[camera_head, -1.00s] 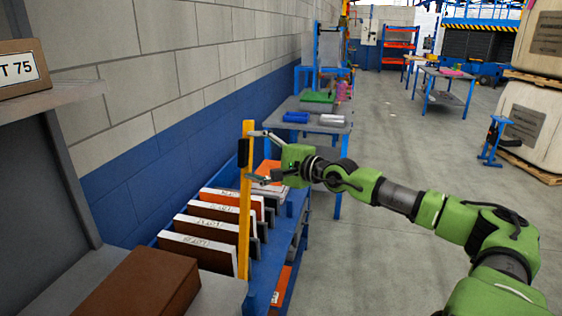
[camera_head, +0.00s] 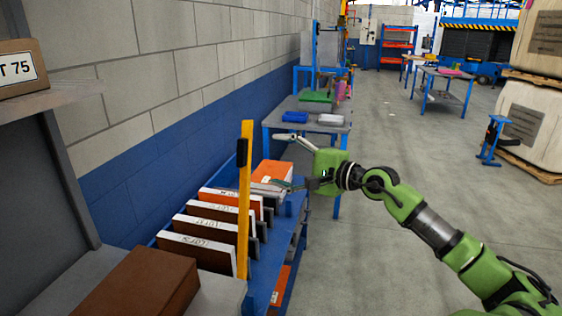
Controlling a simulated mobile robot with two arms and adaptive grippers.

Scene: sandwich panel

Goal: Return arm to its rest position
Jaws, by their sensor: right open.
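My right arm comes in from the lower right. Its right gripper (camera_head: 280,161) is open and empty, with its fingers pointing left. It hovers over the far end of the blue rack, to the right of the upright yellow post (camera_head: 245,200) and apart from it. A dark piece (camera_head: 241,152) sits on the post's upper left side. My left gripper is not in view.
The blue rack (camera_head: 270,276) holds several labelled panels (camera_head: 196,249) standing in a row. A brown box (camera_head: 140,284) lies at the lower left. A workbench (camera_head: 336,126) stands behind. The floor (camera_head: 400,150) to the right is largely clear.

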